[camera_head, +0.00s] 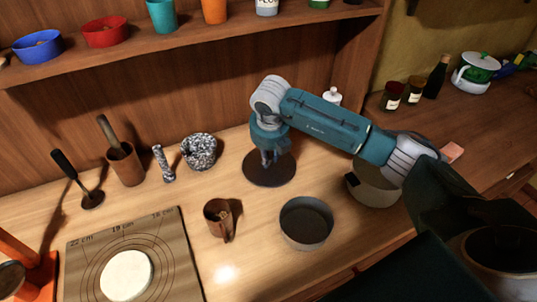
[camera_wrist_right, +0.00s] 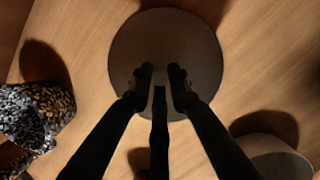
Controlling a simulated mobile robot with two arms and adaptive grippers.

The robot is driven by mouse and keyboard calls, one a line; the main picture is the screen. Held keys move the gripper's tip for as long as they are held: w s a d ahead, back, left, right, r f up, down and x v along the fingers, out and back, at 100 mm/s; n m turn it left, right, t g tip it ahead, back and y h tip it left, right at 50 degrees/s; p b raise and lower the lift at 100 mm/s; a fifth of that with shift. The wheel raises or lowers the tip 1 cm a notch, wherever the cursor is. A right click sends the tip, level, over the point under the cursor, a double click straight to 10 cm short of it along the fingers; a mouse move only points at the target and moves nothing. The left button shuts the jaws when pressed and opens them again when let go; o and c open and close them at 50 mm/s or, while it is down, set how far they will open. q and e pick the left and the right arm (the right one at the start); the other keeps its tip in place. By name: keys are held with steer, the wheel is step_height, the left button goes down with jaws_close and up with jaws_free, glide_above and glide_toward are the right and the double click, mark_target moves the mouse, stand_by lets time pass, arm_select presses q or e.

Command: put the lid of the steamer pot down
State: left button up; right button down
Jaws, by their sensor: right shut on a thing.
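The lid is a dark round disc (camera_head: 269,172) at or just above the wooden counter, lying flat; I cannot tell whether it touches. My right gripper (camera_head: 268,158) points down over its middle. In the right wrist view the lid (camera_wrist_right: 165,40) lies under the fingers of the right gripper (camera_wrist_right: 161,82), which are closed on its small knob. A pot (camera_head: 372,188) stands to the right, partly hidden behind my right arm; I take it for the steamer pot. My left gripper is not in view.
A grey round pan (camera_head: 306,222) and a brown cup (camera_head: 217,217) stand in front of the lid. A speckled mortar (camera_head: 199,151) is to its left. A pastry mat (camera_head: 178,255) with dough lies at front left. A shelf (camera_head: 190,45) with bowls runs along the back.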

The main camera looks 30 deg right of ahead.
mark_target(269, 172)
steer(key=c, duration=1.8)
jaws_free()
steer(key=shift+c, duration=0.2)
steer(key=shift+o, duration=1.1)
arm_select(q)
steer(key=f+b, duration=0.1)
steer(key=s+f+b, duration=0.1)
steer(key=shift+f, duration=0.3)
arm_select(e)
steer(key=v, duration=1.2)
steer(key=shift+a+r, duration=0.1)
